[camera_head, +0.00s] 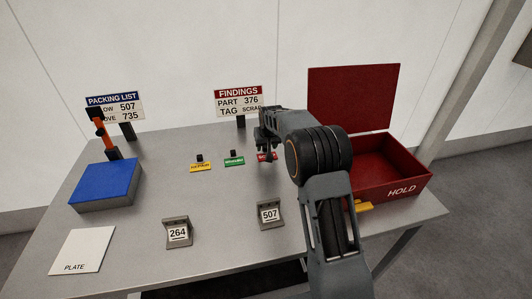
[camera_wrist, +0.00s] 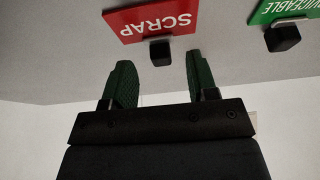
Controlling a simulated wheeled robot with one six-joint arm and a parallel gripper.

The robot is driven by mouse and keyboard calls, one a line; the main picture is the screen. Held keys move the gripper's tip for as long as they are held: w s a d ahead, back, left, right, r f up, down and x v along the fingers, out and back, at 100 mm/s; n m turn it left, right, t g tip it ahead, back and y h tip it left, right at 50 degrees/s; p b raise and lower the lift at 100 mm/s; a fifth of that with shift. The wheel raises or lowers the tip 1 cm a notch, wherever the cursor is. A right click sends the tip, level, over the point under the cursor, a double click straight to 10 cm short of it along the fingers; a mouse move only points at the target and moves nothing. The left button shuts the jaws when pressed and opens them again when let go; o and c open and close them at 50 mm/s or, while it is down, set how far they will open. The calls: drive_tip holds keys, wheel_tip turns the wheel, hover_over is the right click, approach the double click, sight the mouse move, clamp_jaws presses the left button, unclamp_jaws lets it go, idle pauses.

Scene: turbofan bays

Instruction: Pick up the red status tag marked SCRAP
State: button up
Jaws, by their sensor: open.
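The red status tag marked SCRAP (camera_wrist: 150,20) lies on the table and shows upside down in the wrist view, with a black block-shaped knob (camera_wrist: 160,52) at its edge. In the head view the red tag (camera_head: 268,156) is partly hidden by my gripper (camera_head: 267,152). In the wrist view my gripper (camera_wrist: 155,82) is open, with its two green-padded fingers apart and nothing between their tips. The knob appears just beyond the fingertips, roughly in line with the gap. I cannot tell the exact height of the fingers above the table.
A green tag (camera_head: 234,160) and a yellow tag (camera_head: 200,166) lie left of the red one. A red HOLD box (camera_head: 400,190) with raised lid stands right. Number stands 264 (camera_head: 177,234) and 507 (camera_head: 270,214) are in front. A blue box (camera_head: 106,184) is left. A FINDINGS sign (camera_head: 238,102) stands behind.

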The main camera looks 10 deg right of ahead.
drive_tip(key=shift+x, duration=1.1)
drive_tip(key=shift+c, duration=0.3)
clamp_jaws()
drive_tip(key=shift+r, duration=0.15)
